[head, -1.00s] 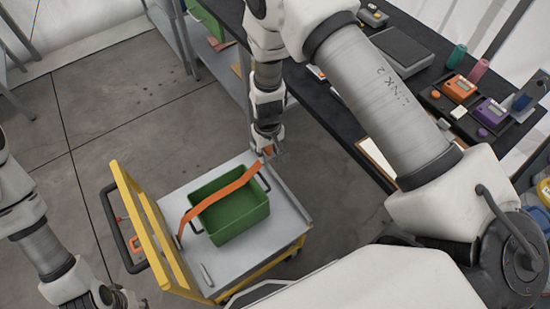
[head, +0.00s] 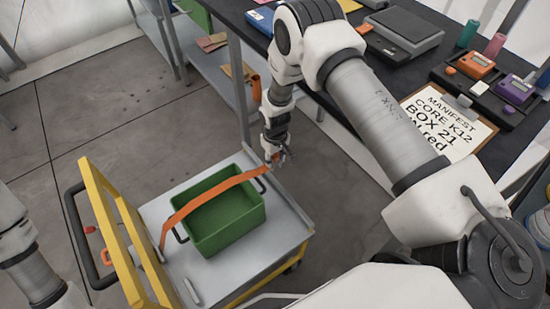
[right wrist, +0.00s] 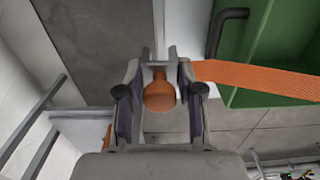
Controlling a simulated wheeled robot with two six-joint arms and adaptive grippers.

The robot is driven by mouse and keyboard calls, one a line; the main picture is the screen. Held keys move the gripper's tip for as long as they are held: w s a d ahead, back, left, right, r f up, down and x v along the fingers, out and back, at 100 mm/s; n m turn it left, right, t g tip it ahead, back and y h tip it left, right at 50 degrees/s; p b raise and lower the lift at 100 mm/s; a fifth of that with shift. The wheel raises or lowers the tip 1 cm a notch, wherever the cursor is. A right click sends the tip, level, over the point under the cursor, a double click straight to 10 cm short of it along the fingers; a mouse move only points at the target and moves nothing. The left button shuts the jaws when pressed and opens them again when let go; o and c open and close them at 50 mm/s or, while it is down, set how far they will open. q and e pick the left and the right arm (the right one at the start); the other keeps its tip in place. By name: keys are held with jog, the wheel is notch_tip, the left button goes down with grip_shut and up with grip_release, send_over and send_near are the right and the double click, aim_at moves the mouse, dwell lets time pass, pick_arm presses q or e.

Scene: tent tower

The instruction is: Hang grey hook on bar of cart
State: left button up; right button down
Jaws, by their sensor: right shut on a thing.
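My right gripper (head: 275,158) is shut on the right end of an orange strap (head: 210,195), just past the right side of the cart deck. In the right wrist view, an orange rounded piece (right wrist: 160,95) sits between the fingers, and the strap (right wrist: 255,78) runs off to the right. A grey hook cannot be told apart from the grey fingertips. The strap crosses over a green crate (head: 235,227) on the cart (head: 240,266). Its left end reaches the deck's left side. A grey rail (head: 290,199) runs along the deck's right edge. My left gripper is out of view.
A dark table (head: 352,140) stands at the right, with a clipboard (head: 445,125), a scale and coloured devices. Its leg (head: 238,95) is close to my right arm. The cart's yellow frame and dark handle (head: 76,235) are at the left. Open floor lies beyond.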

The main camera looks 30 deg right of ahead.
aim_at(275, 180)
jog(key=shift+f+b, duration=3.5)
jog(key=shift+f, duration=1.5)
jog(key=shift+f+b, duration=0.5)
jog(key=shift+f, duration=0.1)
jog(key=c, duration=0.7)
grip_release()
jog(key=shift+o, duration=0.2)
notch_tip(275, 180, up, 12)
jog(key=shift+r, duration=0.1)
